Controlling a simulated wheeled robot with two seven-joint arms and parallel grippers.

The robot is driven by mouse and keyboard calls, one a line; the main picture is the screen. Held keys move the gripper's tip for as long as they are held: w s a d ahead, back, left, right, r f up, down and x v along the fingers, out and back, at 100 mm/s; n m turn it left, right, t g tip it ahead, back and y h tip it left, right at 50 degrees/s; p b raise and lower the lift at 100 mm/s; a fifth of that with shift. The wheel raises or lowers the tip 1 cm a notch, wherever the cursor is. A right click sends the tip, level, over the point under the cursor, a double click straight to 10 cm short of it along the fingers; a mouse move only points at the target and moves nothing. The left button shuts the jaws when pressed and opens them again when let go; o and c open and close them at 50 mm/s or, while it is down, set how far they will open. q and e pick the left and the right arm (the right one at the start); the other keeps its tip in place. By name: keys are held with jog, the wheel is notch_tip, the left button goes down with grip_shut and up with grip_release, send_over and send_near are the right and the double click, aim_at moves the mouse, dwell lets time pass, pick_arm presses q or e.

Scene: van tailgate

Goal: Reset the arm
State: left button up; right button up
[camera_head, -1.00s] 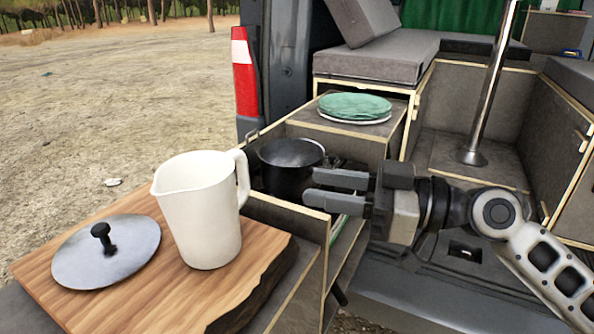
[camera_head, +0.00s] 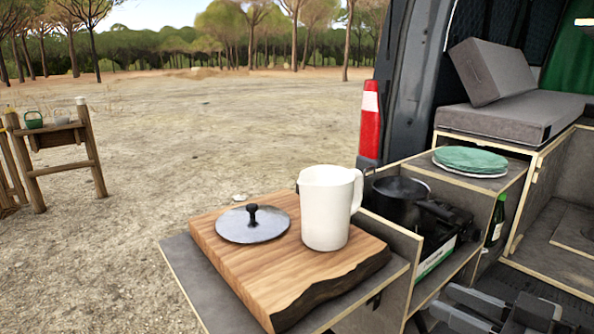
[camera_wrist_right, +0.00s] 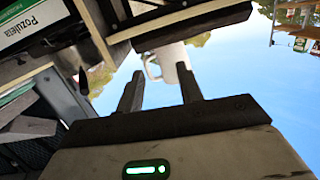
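My right gripper (camera_head: 440,302) is low at the bottom right of the head view, beside the pull-out kitchen unit. In the right wrist view its two fingers (camera_wrist_right: 160,74) stand apart with nothing held between them. The white pitcher (camera_head: 328,210) stands upright on the wooden board (camera_head: 222,245), and it also shows upside down beyond the fingers in the right wrist view (camera_wrist_right: 169,60). The grey lid (camera_head: 252,228) with a black knob lies flat on the board. The dark pot (camera_head: 398,198) sits in the unit behind the pitcher. My left gripper is not in view.
Green plates (camera_head: 470,159) are stacked on the cabinet top. A green bottle (camera_head: 496,222) stands beside the unit. The van's side with a red and white light (camera_head: 369,122) is behind. A wooden stand (camera_head: 62,150) is far left on open ground.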

jog(key=s+a+f+m+h, duration=0.1)
jog(key=s+f+m+h, duration=0.15)
jog(key=f, duration=0.65)
jog(key=s+a+f+m+h, duration=0.1)
jog(key=f+m+h, duration=0.15)
jog(key=f, duration=0.55)
jog(key=s+a+f+g+h, duration=0.2)
jog(key=s+a+f+h, duration=0.1)
jog(key=s+a+f, duration=0.2)
notch_tip(320, 180, down, 4)
jog(key=shift+s+a+f+m+p, duration=0.15)
jog(key=shift+s+a+m+p, duration=0.15)
jog(key=shift+s, duration=0.7)
